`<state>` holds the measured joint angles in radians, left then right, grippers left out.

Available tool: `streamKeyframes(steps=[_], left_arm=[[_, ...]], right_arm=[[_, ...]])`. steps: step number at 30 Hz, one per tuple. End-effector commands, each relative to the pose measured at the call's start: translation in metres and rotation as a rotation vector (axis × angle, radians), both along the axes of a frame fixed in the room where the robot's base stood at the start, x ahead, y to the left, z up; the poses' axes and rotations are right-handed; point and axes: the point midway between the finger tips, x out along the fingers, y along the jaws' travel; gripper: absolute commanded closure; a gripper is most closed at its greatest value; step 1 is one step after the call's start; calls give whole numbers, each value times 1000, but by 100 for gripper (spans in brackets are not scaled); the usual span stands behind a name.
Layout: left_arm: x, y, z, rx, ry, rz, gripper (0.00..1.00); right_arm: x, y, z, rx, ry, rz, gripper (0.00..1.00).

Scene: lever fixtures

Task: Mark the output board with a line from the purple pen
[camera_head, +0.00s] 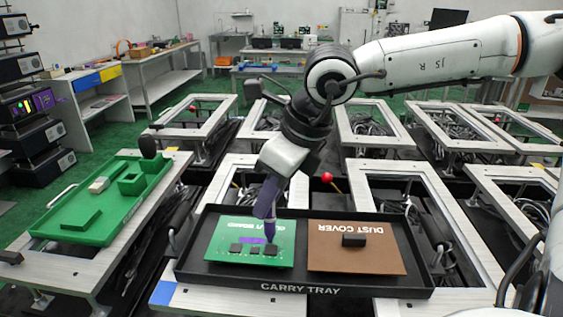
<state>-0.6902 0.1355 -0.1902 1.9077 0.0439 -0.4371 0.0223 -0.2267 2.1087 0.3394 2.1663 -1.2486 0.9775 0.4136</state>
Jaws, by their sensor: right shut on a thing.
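The purple pen (267,198) is held by my right gripper (274,182), which is shut on it. The pen points down over the output board, its tip at the board's right half. I cannot tell whether the tip touches the surface. The output board (217,255) is a flat green plate with white lettering, partly hidden by the pen, and lies in the left half of the carry tray (345,291). It bears several dark blocks and a purple patch (250,240) just left of the pen tip. My left gripper is not in view.
A brown dust cover (335,262) with a black handle (354,240) lies in the tray's right half. A green tray (97,231) with raised blocks sits on the left frame. Open metal frames surround the carry tray, and a red ball knob (326,178) stands behind it.

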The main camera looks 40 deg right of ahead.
Motion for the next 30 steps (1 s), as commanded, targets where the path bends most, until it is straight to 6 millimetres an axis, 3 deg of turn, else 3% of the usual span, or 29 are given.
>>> streamKeyframes(steps=[2,5,21,30], left_arm=[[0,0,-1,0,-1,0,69],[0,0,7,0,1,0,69],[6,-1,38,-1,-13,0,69],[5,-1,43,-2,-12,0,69]], right_arm=[[-1,-4,-1,1,0,3,100],[-1,-4,21,0,-5,1,100],[-6,-10,68,0,-1,-14,100],[-8,-12,80,1,1,-18,100]])
